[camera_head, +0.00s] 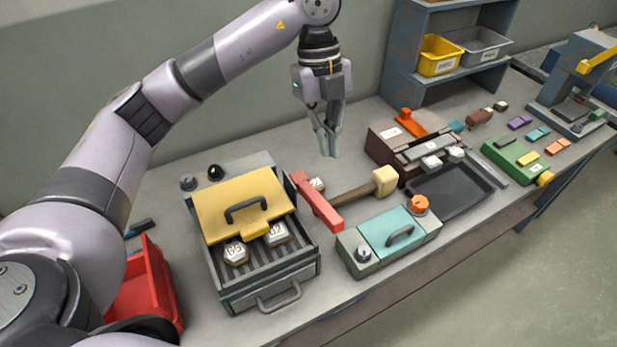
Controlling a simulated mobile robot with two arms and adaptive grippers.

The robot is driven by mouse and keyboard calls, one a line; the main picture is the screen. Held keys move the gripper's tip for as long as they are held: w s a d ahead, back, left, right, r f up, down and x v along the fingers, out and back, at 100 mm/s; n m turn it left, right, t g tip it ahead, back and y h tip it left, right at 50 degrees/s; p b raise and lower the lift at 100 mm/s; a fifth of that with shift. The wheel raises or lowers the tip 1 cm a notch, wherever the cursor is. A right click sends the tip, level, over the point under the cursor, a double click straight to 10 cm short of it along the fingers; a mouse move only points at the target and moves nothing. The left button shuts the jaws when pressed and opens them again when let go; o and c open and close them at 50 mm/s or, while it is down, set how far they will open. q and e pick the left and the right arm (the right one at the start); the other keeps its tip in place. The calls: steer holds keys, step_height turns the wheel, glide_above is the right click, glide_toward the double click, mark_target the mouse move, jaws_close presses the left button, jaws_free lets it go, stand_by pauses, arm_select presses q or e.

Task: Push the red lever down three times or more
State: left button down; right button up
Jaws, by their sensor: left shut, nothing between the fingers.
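A long red bar (317,203), which looks like the red lever, slants along the right side of a grill-like box (262,290) with a yellow lid. How it is mounted is hard to tell. My left gripper (329,152) points down, shut and empty, behind and slightly right of the red bar in the picture. It looks apart from the bar and above the table. My right gripper is out of view.
A mallet (384,181) lies just right of the red bar. A teal-lidded box (388,232) stands in front, and a dark red box with an orange handle (405,120) stands right of my gripper. A red bin (160,285) sits at the left.

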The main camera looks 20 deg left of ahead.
arm_select(q)
steer(key=p, duration=0.5)
glide_toward(334, 216)
steer(key=shift+n, duration=0.3)
steer(key=x, duration=0.5)
steer(key=shift+s+d+f, duration=0.1)
steer(key=shift+s+f, duration=0.05)
steer(key=shift+f, duration=0.15)
steer(key=shift+x, duration=0.75)
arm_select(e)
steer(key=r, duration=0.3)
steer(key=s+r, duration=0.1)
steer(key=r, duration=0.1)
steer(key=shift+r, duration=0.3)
arm_select(q)
steer(key=shift+f, duration=0.1)
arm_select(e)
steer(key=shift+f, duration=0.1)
